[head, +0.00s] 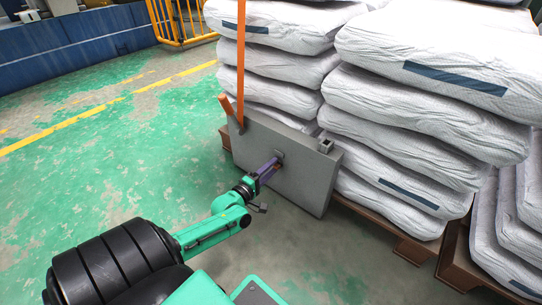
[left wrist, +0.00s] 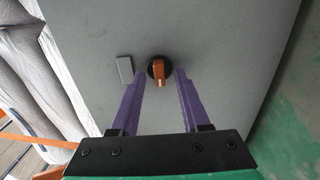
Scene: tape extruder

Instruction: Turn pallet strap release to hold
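The strap release is an orange knob on a round black base (left wrist: 158,70), set on the face of a grey box (head: 300,173). The grey panel fills much of the left wrist view (left wrist: 215,40). My left gripper (head: 276,161) is at the box face in the head view. In the left wrist view its two purple fingers (left wrist: 158,78) are apart, one on each side of the knob, with gaps visible between fingers and knob. The knob's orange bar points toward the gripper side of that view. In the head view the fingers mostly hide the knob. My right gripper is not in view.
Stacked white sacks (head: 415,115) on brown pallets (head: 412,248) stand behind and right of the box. An orange strap (head: 241,60) rises from the box, near an orange lever (head: 226,104). A grey label plate (left wrist: 125,69) sits beside the knob. Green floor (head: 100,150) is free leftward.

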